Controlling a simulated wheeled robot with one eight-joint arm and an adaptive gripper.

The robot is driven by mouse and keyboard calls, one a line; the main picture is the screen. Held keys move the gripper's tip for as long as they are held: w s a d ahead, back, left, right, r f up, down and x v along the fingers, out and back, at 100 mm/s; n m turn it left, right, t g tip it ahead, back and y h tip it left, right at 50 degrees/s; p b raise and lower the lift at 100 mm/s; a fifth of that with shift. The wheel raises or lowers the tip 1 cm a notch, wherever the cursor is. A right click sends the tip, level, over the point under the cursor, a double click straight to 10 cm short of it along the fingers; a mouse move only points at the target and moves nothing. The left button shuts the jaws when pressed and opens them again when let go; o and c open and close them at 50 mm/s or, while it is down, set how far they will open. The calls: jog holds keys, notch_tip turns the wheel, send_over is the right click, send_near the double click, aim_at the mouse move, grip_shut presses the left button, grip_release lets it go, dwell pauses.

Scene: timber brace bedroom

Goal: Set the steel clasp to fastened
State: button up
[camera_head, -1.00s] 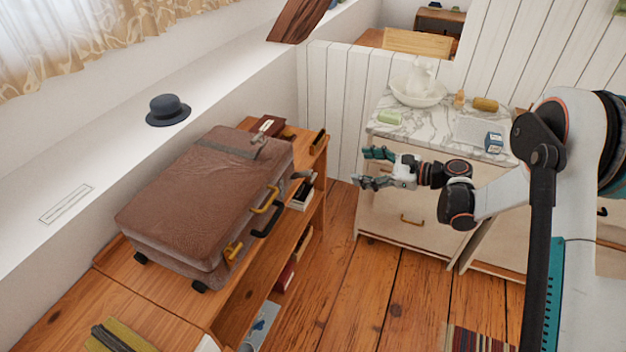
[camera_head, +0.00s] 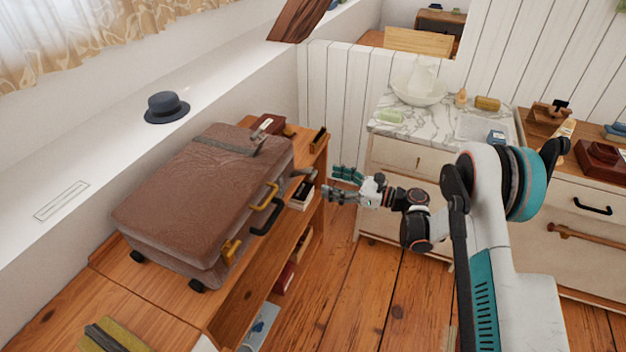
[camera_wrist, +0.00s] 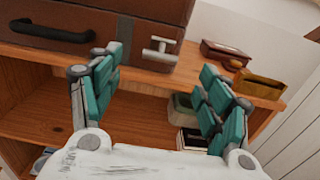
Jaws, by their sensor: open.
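A brown suitcase (camera_head: 195,190) lies on a wooden shelf unit. The steel clasp (camera_wrist: 160,48) is a pale grey metal piece on the suitcase's side near its right end. In the head view the clasp (camera_head: 303,173) sticks out from that side toward my gripper. My gripper (camera_head: 336,183) is open and empty, to the right of the clasp and apart from it. In the wrist view the clasp shows ahead, between the spread teal fingers of my gripper (camera_wrist: 161,68).
A black handle (camera_head: 267,217) and brass-coloured fittings (camera_head: 231,250) project from the same side. A small box (camera_wrist: 262,86) and a dark red case (camera_wrist: 223,52) stand on the shelf top beyond the suitcase. A marble-topped cabinet (camera_head: 412,132) stands behind my arm.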

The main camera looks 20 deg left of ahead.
aim_at(310, 170)
jog(key=a, duration=0.2)
jog(key=a+b, duration=0.1)
jog(key=a, duration=0.4)
jog(key=shift+w+b, duration=0.25)
jog(key=shift+b, duration=0.1)
jog(key=shift+c, duration=0.6)
jog(key=c, duration=1.5)
jog(key=shift+a+r+h+p, duration=0.15)
jog(key=shift+r+h+p, duration=0.55)
jog(key=shift+p, duration=0.15)
jog(key=shift+a+r+h+p, duration=0.35)
jog(key=shift+r+h+p, duration=0.45)
jog(key=shift+h+p, duration=0.4)
jog(key=h+p, duration=0.1)
jog(key=a+r+h+p, duration=0.1)
jog(key=h, duration=0.1)
jog(key=shift+a+r, duration=0.1)
jog(key=shift+r, duration=0.05)
jog(key=shift+w+a+r+g+h+p, duration=0.15)
jog(key=shift+a+h+p, duration=0.1)
jog(key=shift+h+p, duration=0.25)
jog(key=shift+s+a+r+g+h+p, duration=0.15)
jog(key=shift+a+h+p, duration=0.15)
jog(key=shift+h, duration=0.3)
jog(key=shift+w+f, duration=0.1)
